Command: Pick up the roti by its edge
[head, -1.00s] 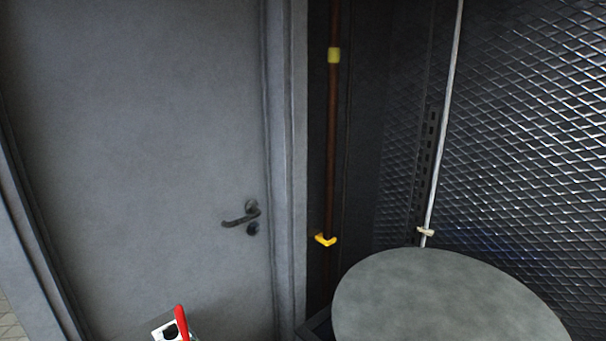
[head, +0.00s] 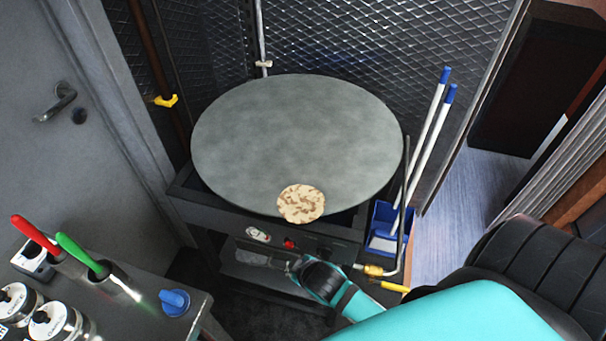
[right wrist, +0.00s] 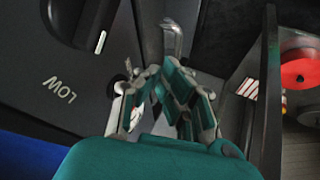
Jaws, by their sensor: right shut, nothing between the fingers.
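The roti (head: 301,203), round and tan with brown spots, lies flat at the front edge of the large round grey griddle (head: 290,130). My right gripper (head: 291,265) is below and in front of the roti, by the stove's control panel. In the right wrist view its teal-padded fingers (right wrist: 166,76) are shut and empty. The roti does not show in that view. My left gripper is out of view.
The panel has a red button (head: 289,243), and a dial marked LOW (right wrist: 95,25) shows close by. A blue bin (head: 384,242) with long white handles stands right. A counter (head: 140,318) with red- and green-handled tools is at lower left.

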